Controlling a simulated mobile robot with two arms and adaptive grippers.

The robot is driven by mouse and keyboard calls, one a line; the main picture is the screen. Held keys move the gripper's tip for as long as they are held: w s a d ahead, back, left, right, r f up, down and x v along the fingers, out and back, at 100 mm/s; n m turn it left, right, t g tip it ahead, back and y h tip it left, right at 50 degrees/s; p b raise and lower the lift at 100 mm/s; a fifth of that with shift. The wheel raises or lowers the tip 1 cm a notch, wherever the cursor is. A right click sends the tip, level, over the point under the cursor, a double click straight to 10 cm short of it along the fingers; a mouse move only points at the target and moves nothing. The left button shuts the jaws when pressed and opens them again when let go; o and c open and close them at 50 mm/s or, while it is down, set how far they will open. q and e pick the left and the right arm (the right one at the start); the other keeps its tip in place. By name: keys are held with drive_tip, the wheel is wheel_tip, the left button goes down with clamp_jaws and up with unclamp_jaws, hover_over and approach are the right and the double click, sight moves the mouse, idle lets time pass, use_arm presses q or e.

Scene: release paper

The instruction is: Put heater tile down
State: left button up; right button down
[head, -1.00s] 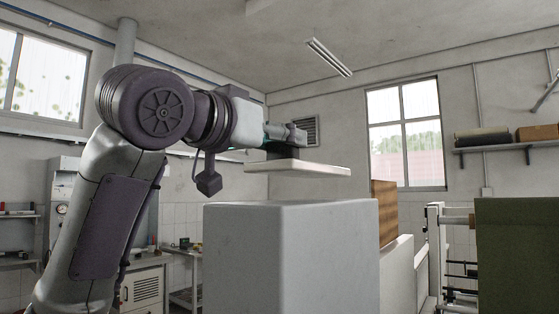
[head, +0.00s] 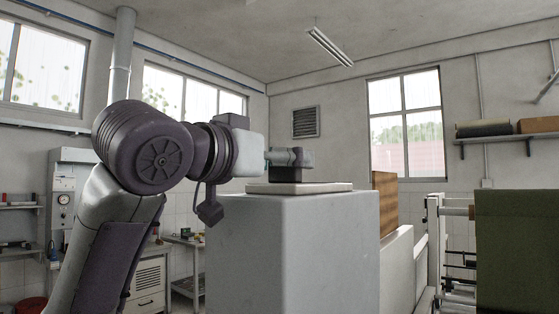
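The heater tile (head: 268,188) is a flat, pale slab lying level at the top of a large light-grey block (head: 290,245). It appears to rest on the block's top face, though any thin gap is hard to see. My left gripper (head: 306,158) is just above the tile, with a dark block-like piece (head: 291,174) between it and the tile. The fingers are small and seen from the side, so I cannot tell whether they are open or shut. My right gripper is not in view.
A brown wooden box (head: 385,205) stands behind the block's right side. A machine frame with a green cloth roll (head: 517,240) is at the right. A wall shelf (head: 510,140) holds dark and brown items. A cabinet (head: 145,285) and a small gauge panel (head: 65,200) are at the left.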

use_arm(q)
drive_tip(key=shift+r, duration=0.25)
drive_tip(key=b+v, duration=0.4)
drive_tip(key=v, duration=0.8)
drive_tip(key=shift+f, duration=0.1)
